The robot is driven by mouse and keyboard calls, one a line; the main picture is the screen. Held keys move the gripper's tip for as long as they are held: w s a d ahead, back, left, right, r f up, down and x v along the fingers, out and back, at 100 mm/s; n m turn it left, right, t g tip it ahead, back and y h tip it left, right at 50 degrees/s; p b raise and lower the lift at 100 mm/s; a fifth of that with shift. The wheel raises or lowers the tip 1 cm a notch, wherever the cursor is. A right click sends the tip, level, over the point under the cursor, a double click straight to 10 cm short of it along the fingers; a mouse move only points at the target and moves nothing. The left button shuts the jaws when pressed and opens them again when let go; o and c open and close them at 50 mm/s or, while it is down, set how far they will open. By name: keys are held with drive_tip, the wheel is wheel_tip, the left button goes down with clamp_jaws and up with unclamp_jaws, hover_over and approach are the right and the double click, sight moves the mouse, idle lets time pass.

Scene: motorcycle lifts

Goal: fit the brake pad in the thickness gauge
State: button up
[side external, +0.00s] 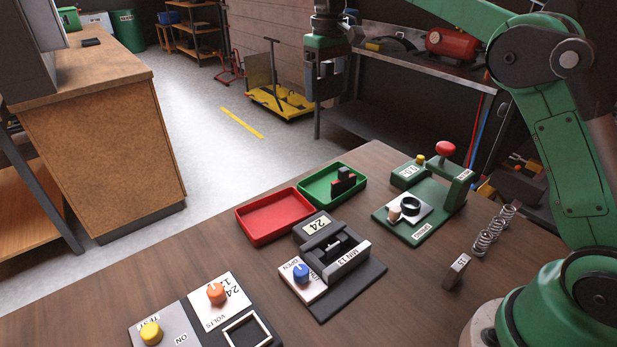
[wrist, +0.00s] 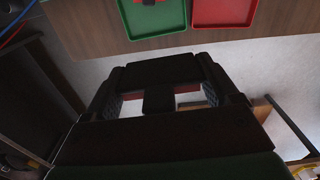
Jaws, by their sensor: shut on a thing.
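My gripper (side external: 325,85) is high up, beyond the table's far edge and well away from the thickness gauge. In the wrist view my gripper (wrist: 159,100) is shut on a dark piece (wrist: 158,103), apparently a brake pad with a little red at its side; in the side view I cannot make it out. The thickness gauge (side external: 345,290) sits mid-table, with a dark slot between its jaws, a "24" display, a "MIN 13" plate and a blue knob (side external: 301,272) by the word OPEN. Dark pads with red (side external: 343,180) lie in the green tray (side external: 317,199).
A red tray (side external: 270,238), apparently empty, stands left of the green one. A green spring tester (side external: 425,232) with a red knob, coil springs (side external: 488,240) and a small grey block (side external: 456,272) are at the right. A voltage tester (side external: 205,315) is at the front left.

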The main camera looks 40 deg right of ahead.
drive_tip(key=s+a+f, duration=0.5)
drive_tip(key=s+a, duration=0.1)
drive_tip(key=a, duration=0.1)
hover_over(341, 240)
drive_tip(key=s+a, duration=0.2)
wheel_tip(341, 240, down, 7)
drive_tip(key=shift+w+f+m, duration=0.1)
drive_tip(key=shift+f+m, duration=0.2)
drive_tip(key=shift+f, duration=1.6)
drive_tip(key=shift+f, duration=0.6)
drive_tip(key=o, duration=1.2)
drive_tip(key=shift+r, duration=0.1)
